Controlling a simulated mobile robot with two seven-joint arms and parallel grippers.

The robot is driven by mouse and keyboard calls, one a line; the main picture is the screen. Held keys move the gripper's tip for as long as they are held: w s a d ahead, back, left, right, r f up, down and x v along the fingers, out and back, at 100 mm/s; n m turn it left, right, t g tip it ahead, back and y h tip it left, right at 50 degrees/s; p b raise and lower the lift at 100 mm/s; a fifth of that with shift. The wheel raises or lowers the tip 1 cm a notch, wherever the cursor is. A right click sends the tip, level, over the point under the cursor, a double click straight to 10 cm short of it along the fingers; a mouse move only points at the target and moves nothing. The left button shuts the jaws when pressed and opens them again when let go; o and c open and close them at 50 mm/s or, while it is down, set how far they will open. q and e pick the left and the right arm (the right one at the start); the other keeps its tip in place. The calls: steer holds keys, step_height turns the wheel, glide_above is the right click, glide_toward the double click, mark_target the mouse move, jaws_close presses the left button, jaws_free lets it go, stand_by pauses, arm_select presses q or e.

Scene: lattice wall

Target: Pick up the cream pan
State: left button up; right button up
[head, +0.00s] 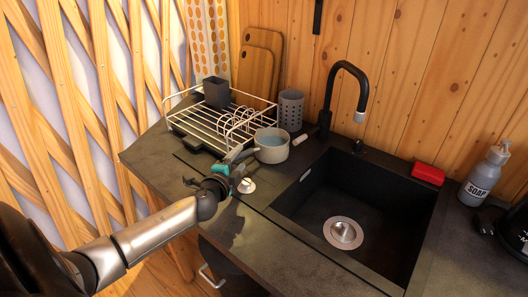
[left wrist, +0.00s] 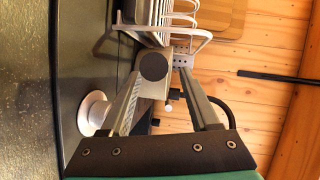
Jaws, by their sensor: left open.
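The cream pan (head: 272,154) stands on the dark counter between the dish rack and the sink, with a bluish-grey inside. A short light piece with a dark end sticks out at its right. My left gripper (head: 238,158) is at the pan's left side, open. In the left wrist view, the two fingers of my left gripper (left wrist: 160,85) reach forward on either side of a pale surface (left wrist: 149,92), which looks like the pan's side. A dark round disc covers part of it. Contact cannot be told. My right gripper is not in view.
A wire dish rack (head: 214,127) with a dark cup stands behind left. A grey perforated holder (head: 290,110) is behind the pan. The black sink (head: 345,195) with a tap is at right. A white knob (head: 246,186) sits on the counter near my gripper.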

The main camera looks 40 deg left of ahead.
arm_select(q)
steer(key=shift+x, duration=1.8)
steer(key=shift+f, duration=0.1)
steer(key=shift+c, duration=0.3)
jaws_close()
steer(key=shift+s, duration=0.1)
